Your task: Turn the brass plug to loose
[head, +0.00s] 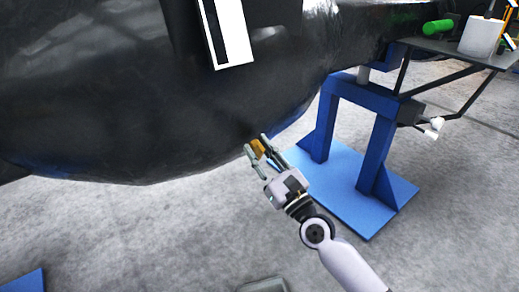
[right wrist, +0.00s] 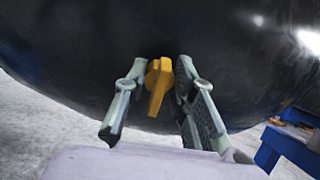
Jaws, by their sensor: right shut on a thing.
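The brass plug (head: 258,149) is a small golden-yellow piece at the underside of a large, glossy black casting (head: 150,110). In the right wrist view the plug (right wrist: 158,88) shows a flat grip that hangs down, tilted slightly. My right gripper (head: 257,143) reaches up from the lower right and is shut on the plug, with one finger on each side of it. The fingers (right wrist: 160,68) also show in the right wrist view. Where the plug enters the casting is dark and hard to make out. My left gripper is not in view.
A blue stand (head: 379,145) on a blue base plate is right of the gripper. Behind it, a grey table (head: 452,47) holds a green cylinder (head: 437,26) and a white container (head: 481,36). A white plate with a black bar (head: 236,40) is on the casting.

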